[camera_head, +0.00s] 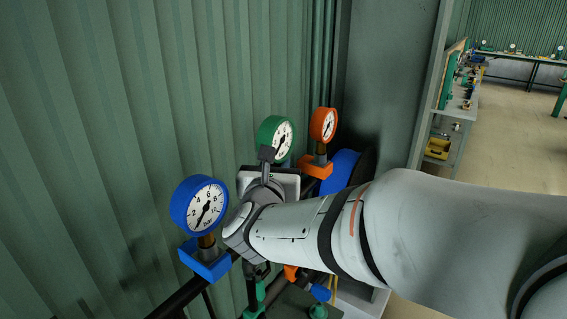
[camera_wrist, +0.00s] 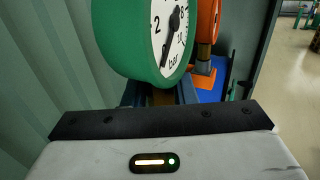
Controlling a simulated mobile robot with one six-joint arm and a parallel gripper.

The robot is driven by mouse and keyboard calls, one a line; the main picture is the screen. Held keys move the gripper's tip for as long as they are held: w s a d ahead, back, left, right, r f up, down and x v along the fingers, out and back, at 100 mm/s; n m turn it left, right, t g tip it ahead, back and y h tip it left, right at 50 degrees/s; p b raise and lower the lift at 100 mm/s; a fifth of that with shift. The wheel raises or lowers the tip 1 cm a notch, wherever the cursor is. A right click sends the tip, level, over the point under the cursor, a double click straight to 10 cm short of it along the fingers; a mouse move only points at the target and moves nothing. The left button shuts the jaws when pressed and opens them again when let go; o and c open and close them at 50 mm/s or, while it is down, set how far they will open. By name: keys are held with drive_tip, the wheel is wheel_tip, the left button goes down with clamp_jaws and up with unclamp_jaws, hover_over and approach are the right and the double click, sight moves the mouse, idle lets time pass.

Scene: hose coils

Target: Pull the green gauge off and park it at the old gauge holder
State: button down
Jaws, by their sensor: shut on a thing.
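The green gauge (camera_head: 275,138) has a white dial and stands between a blue gauge and an orange gauge in the head view. In the wrist view the green gauge (camera_wrist: 130,40) is large and upright, just beyond my gripper (camera_wrist: 160,96). My gripper is shut on the gauge's brass stem, below the dial. In the head view my wrist hides the stem's lower end, so I cannot tell whether it is still seated. I cannot pick out the old gauge holder with certainty.
The blue gauge (camera_head: 199,205) sits in a blue bracket (camera_head: 205,258) at left. The orange gauge (camera_head: 323,124) stands in an orange bracket (camera_head: 316,167) close on the right. A corrugated green wall (camera_head: 130,110) is behind. A blue hose reel (camera_head: 341,170) is beside my wrist.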

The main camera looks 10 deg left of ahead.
sight(276, 134)
drive_tip(key=shift+r+p, duration=0.45)
drive_tip(key=shift+r, duration=2.75)
